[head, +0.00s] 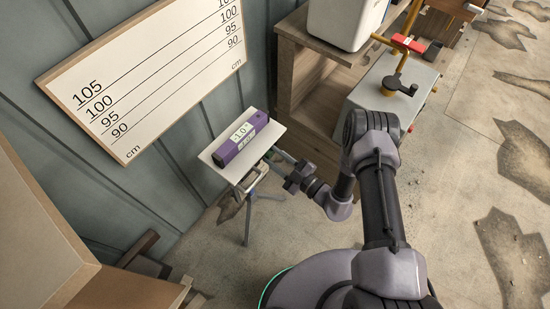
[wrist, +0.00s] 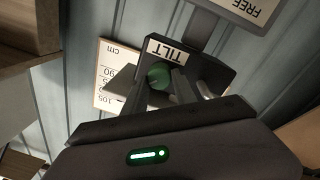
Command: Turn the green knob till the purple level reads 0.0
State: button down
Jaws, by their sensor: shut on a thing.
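The purple level (head: 241,138) lies on a white plate (head: 214,160) on top of a small tripod (head: 250,190) in the head view. Its small display reads about 1.0; I cannot make out the sign for sure. The green knob (wrist: 158,72) shows in the wrist view just below a label reading TILT (wrist: 171,52). My gripper (wrist: 160,88) is shut on the green knob, one finger on each side. In the head view my gripper (head: 280,156) reaches the tripod head from the right, and its fingertips and the knob are hard to see there.
A second label reading FREE (wrist: 251,8) sits on the tripod at the top of the wrist view. A board with cm lines (head: 150,75) hangs on the grey wall behind. A wooden cabinet (head: 310,105) stands to the right of the tripod. A cardboard box (head: 40,240) is at the left.

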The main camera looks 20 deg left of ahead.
jog(key=n+b, duration=0.1)
jog(key=n, duration=0.3)
jog(key=shift+f+n, duration=0.15)
jog(key=shift+n, duration=0.25)
jog(key=shift+n+g+y+b, duration=0.3)
jog(key=shift+n+b, duration=0.25)
jog(key=shift+n, duration=1.75)
jog(key=c, duration=1)
grip_release()
jog(key=p+v, duration=0.3)
jog(key=v, duration=1.4)
jog(key=shift+s+d, duration=0.15)
